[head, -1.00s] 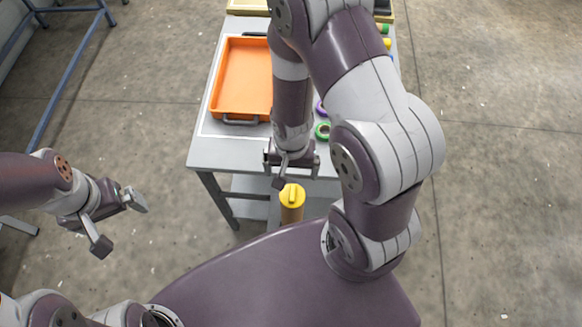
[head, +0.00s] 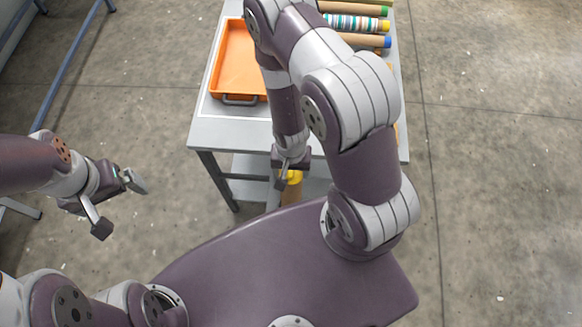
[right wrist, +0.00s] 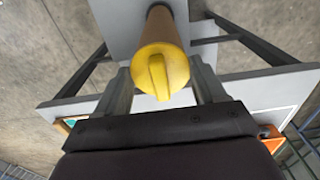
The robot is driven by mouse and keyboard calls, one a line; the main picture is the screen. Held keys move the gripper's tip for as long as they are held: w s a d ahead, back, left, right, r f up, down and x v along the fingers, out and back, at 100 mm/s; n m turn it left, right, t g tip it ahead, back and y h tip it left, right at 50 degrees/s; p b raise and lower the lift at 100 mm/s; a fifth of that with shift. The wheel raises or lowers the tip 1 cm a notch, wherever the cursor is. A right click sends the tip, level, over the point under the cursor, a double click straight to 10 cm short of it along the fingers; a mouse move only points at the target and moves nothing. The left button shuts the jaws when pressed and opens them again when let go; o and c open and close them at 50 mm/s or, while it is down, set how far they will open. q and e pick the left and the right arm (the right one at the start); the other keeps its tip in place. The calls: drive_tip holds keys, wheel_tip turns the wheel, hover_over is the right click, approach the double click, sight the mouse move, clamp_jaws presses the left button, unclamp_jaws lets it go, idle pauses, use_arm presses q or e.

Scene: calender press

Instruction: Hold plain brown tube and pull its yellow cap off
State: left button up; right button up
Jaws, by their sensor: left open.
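The plain brown tube (head: 291,195) stands at the table's front edge, with its yellow cap (head: 295,177) on top. My right gripper (head: 286,183) is at the cap and partly hides it. In the right wrist view the yellow cap (right wrist: 160,72), with a raised ridge, is on the end of the brown tube (right wrist: 160,28). My right gripper's fingers (right wrist: 161,80) are spread on either side of the cap, with what look like gaps. My left gripper (head: 119,206) is open and empty, well to the left of the tube, over the floor.
The grey table (head: 240,130) carries an orange tray (head: 238,60) with a handle. At its back right lie several tubes, including a striped tube (head: 352,23) with a yellow cap. My right arm hides much of the table.

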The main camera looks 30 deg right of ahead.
drive_tip(key=o, duration=1)
drive_tip(key=shift+w, duration=0.1)
wheel_tip(320, 180, up, 13)
drive_tip(key=shift+f, duration=0.15)
